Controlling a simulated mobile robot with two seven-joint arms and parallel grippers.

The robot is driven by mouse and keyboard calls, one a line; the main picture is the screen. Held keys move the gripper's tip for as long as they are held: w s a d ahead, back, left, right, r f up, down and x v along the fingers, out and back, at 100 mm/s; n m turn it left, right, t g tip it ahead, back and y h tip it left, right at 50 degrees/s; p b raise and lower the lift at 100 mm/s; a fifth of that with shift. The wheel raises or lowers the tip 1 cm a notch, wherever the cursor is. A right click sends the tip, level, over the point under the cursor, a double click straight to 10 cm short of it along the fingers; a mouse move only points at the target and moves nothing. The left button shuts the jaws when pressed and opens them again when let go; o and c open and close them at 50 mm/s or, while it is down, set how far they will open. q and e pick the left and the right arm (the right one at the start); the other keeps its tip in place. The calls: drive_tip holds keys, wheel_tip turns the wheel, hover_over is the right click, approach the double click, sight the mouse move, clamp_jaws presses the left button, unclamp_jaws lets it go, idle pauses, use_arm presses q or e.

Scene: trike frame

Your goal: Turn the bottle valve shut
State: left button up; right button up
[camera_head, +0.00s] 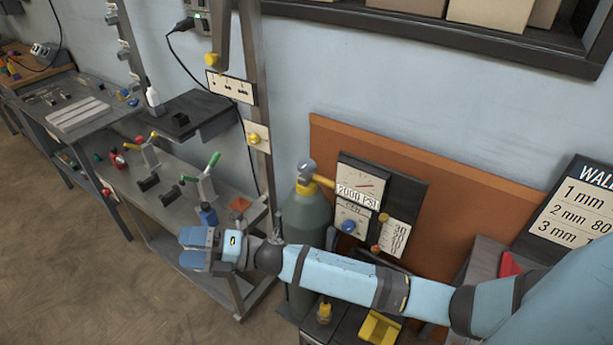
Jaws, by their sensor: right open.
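The grey-green gas bottle (310,216) stands against the wall, right of the workbench. Its valve is a grey knob (306,167) on top, with a brass fitting leading right to the gauge panel. How far the valve is turned cannot be told. My right gripper (191,249) is open, its light-blue fingers pointing left, below and left of the valve and apart from it. It appears empty. My right arm crosses in front of the bottle and hides part of its lower body. My left gripper is not in view.
A gauge panel (384,192) marked 2000 PSI, with a blue knob (348,226), stands right of the bottle before an orange board (450,185). Clamps with coloured handles stand on the bench (150,215) at left. A metal post (253,90) rises left of the bottle.

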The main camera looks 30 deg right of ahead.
drive_tip(key=w+f+n+g+b, duration=0.1)
drive_tip(key=w+n+g+b, duration=0.2)
drive_tip(key=n+g, duration=0.65)
use_arm(q)
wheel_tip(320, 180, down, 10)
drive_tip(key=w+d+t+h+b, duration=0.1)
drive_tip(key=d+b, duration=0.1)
drive_tip(key=b, duration=1.3)
use_arm(e)
drive_tip(key=n+h, duration=1.7)
drive_tip(key=h, duration=0.2)
approach(307, 164)
drive_tip(key=shift+g, duration=0.25)
drive_tip(key=f, duration=0.3)
drive_tip(key=f+b, duration=0.1)
drive_tip(key=f, duration=0.2)
drive_tip(key=f+b, duration=0.1)
drive_tip(key=f, duration=0.1)
drive_tip(key=shift+w+d+f, duration=0.1)
drive_tip(key=shift+w+f, duration=0.15)
drive_tip(key=shift+f, duration=0.15)
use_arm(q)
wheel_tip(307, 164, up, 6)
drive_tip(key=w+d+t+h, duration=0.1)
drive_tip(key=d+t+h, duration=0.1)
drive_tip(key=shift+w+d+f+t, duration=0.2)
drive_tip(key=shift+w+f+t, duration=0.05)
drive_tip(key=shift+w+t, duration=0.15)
use_arm(e)
drive_tip(key=shift+f, duration=0.2)
